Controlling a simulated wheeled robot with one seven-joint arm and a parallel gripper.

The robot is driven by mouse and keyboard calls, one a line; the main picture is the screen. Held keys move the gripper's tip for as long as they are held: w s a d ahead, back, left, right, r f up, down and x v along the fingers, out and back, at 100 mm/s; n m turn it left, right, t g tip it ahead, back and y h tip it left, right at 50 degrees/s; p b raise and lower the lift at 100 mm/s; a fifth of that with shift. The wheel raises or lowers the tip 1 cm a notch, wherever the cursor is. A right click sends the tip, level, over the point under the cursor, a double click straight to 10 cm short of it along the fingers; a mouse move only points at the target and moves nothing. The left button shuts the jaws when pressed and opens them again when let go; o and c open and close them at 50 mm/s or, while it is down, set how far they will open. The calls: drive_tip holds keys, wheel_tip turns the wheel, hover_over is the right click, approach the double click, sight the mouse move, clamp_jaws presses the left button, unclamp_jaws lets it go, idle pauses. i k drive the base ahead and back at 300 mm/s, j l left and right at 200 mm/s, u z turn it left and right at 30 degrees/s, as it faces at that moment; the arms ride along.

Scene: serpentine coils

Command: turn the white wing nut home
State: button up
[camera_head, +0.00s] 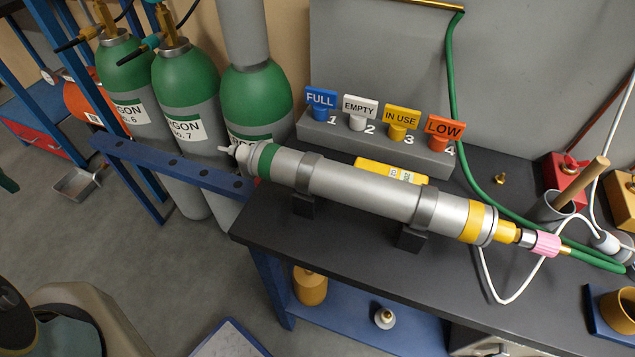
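A small pale, winged piece (232,149), which looks like the white wing nut, is at the left end of a grey horizontal cylinder (350,188). It sits beyond the cylinder's green band. It is small in the picture, so I cannot tell how far it is turned or whether there is a gap behind it. The cylinder lies in two dark clamps on the black bench (350,250), its left end near the bench's left edge. My gripper is not in view.
A blue rail (175,168) and green-topped gas bottles (190,95) stand left of and behind the cylinder's left end. A grey rack (375,143) with coloured tags stands behind it. A green hose (452,95) and white cable (490,280) run at right. Floor (160,265) at lower left is open.

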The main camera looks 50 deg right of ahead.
sight(229, 149)
drive_tip(key=k+j+z, duration=0.1)
drive_tip(key=z, duration=0.8)
drive_tip(key=i+z, duration=0.1)
drive_tip(key=z, duration=0.3)
drive_tip(key=i+z, duration=0.15)
drive_tip(key=z, duration=0.2)
drive_tip(key=k+j, duration=0.1)
drive_tip(key=j, duration=0.45)
drive_tip(key=k+j, duration=0.1)
drive_tip(key=j, duration=0.4)
drive_tip(key=k+j, duration=0.1)
drive_tip(key=j, duration=0.45)
drive_tip(key=i+j, duration=0.15)
drive_tip(key=j, duration=0.2)
drive_tip(key=i+j, duration=0.2)
drive_tip(key=j, duration=0.15)
drive_tip(key=i+j, duration=0.15)
drive_tip(key=j, duration=0.2)
drive_tip(key=i+j, duration=0.15)
drive_tip(key=j, duration=0.15)
drive_tip(key=i+j, duration=0.2)
drive_tip(key=j, duration=0.15)
drive_tip(key=i+j, duration=0.15)
drive_tip(key=j, duration=0.2)
drive_tip(key=z, duration=0.05)
